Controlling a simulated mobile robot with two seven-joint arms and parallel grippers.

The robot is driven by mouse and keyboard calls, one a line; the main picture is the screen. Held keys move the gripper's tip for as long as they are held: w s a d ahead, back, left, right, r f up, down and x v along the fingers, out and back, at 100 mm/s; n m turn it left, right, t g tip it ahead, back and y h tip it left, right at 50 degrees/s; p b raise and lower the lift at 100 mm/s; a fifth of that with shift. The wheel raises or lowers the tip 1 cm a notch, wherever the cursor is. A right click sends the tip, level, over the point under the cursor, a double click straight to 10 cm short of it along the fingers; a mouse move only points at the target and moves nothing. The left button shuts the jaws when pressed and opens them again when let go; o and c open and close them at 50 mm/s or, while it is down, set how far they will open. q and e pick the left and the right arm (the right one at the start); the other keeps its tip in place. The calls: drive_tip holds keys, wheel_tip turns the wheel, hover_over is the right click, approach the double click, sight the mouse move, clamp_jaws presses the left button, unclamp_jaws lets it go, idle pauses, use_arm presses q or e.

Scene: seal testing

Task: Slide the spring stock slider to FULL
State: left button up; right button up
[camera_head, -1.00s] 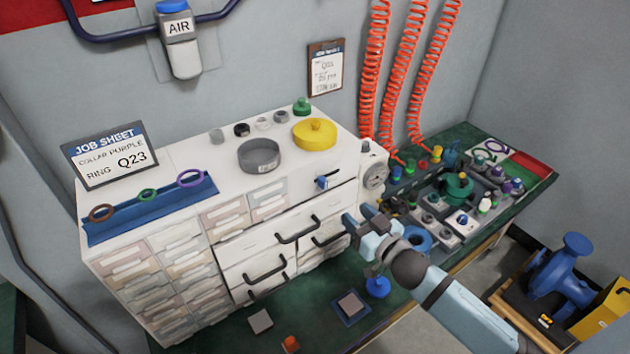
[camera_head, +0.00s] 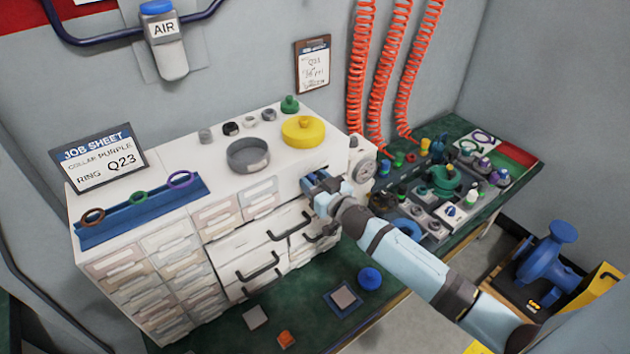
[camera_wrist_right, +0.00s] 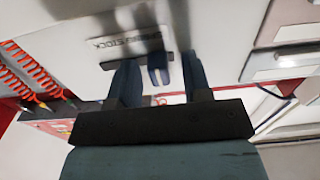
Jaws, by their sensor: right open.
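The spring stock slider is a blue knob (camera_wrist_right: 158,68) on a dark slot in the white cabinet's front, with a partly legible label (camera_wrist_right: 125,42) beside it in the right wrist view. My right gripper (camera_head: 318,182) is at the cabinet's upper front panel in the head view and covers the knob there. In the right wrist view the gripper's two dark blue fingers (camera_wrist_right: 160,80) are apart, one on each side of the knob. I see no clear contact, and cannot tell how deep the knob sits between them. My left gripper is not in view.
The white cabinet (camera_head: 238,218) has black-handled drawers just below my right gripper. A round gauge (camera_head: 363,170) and a crowded green bench (camera_head: 470,185) lie to the right.

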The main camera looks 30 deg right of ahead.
sight(326, 167)
drive_tip(key=shift+c, duration=0.3)
clamp_jaws()
drive_tip(key=d, duration=0.5)
drive_tip(key=shift+w+d+p, duration=0.2)
drive_tip(key=shift+w+p, duration=0.2)
drive_tip(key=shift+r, duration=0.1)
drive_tip(key=shift+c, duration=0.6)
unclamp_jaws()
drive_tip(key=shift+o, duration=0.9)
drive_tip(key=shift+d, duration=0.15)
drive_tip(key=shift+s, duration=0.1)
